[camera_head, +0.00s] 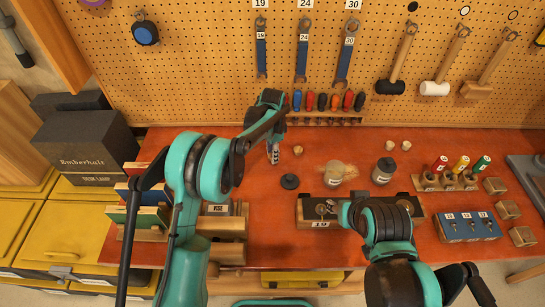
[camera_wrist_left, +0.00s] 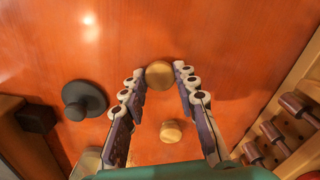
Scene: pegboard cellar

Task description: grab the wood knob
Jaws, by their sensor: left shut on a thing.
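A small round wood knob (camera_wrist_left: 159,74) sits between the fingertips of my left gripper (camera_wrist_left: 160,76) in the left wrist view. The gripper is shut on it. In the head view, the same gripper (camera_head: 274,154) points down over the red-orange table, and its fingers hide the held knob. A second, similar wooden piece (camera_wrist_left: 171,131) lies on the table below the fingers, apart from them. It also shows just right of the gripper in the head view (camera_head: 298,149).
A black knobbed disc (camera_wrist_left: 84,100) lies close to the left gripper. A screwdriver rack (camera_head: 325,117) stands behind. A tan-and-wood jar (camera_head: 338,172), a dark jar (camera_head: 384,170) and a blue block (camera_head: 467,227) stand to the right. Books (camera_head: 140,218) stand at the left.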

